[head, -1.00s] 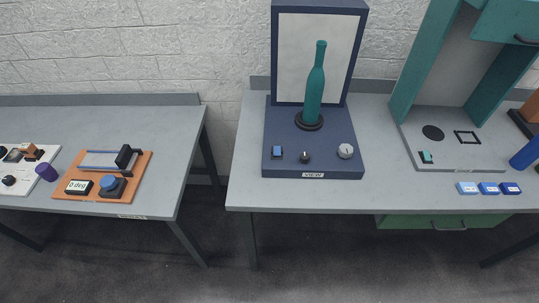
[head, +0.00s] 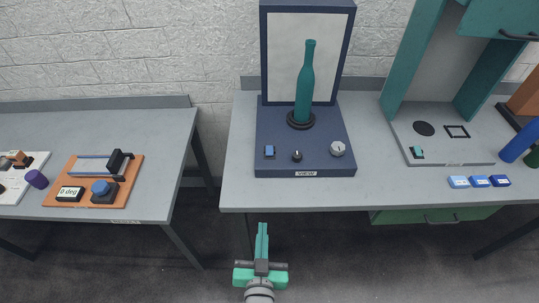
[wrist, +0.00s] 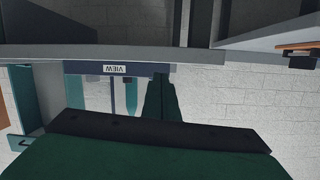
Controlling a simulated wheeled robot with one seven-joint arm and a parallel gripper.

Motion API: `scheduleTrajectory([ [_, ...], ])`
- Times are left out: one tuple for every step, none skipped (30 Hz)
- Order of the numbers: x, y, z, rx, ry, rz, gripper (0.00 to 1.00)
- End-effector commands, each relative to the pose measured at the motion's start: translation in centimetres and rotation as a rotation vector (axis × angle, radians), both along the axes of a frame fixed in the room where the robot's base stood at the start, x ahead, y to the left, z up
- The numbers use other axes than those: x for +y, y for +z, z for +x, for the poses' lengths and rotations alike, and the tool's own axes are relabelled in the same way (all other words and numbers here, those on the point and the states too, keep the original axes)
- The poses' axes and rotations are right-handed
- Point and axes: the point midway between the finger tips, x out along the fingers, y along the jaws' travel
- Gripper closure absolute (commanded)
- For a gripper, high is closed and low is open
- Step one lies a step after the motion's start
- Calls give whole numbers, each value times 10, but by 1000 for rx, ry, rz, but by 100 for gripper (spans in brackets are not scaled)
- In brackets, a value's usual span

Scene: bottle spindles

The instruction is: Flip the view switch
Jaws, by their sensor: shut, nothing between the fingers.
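The dark blue VIEW station (head: 326,168) stands on the middle table, with a white back panel and a teal bottle (head: 305,85) upright on a round black spindle base. On its front deck are a blue switch (head: 270,151) at left, a small black knob (head: 297,155) and a round grey dial (head: 338,148). My gripper (head: 262,228) is shut and empty, in front of and below the table's front edge, apart from the station. The wrist view shows the station's VIEW label (wrist: 114,69) upside down, beyond my shut fingers (wrist: 160,98); the switch is not seen there.
A left table holds an orange board (head: 128,192) with a blue knob and a "0 deg" display. At right stand a teal cabinet frame (head: 411,70) and several blue blocks (head: 480,181). A floor gap separates the tables.

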Motion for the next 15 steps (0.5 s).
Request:
scheduleTrajectory([
  [-2, 11, 17, -11, 1, -2, 100],
  [-2, 16, 26, -11, 3, -3, 100],
  [-3, 23, 37, -11, 6, -5, 100],
  [-3, 28, 45, -11, 9, -7, 100],
  [-4, 33, 53, -11, 12, -10, 100],
  [-6, 41, 63, -11, 15, -15, 100],
  [-7, 47, 71, -10, 18, -19, 100],
  [-7, 53, 78, -10, 21, -23, 100],
  [-9, 61, 87, -9, 25, -30, 100],
  [-10, 67, 94, -8, 26, -36, 100],
  [-12, 73, 100, -6, 30, -41, 100],
  [-13, 81, 107, -5, 33, -50, 100],
  [-14, 86, 112, -3, 34, -56, 100],
  [-16, 91, 116, -2, 36, -61, 100],
  [-17, 98, 122, 1, 39, -68, 100],
])
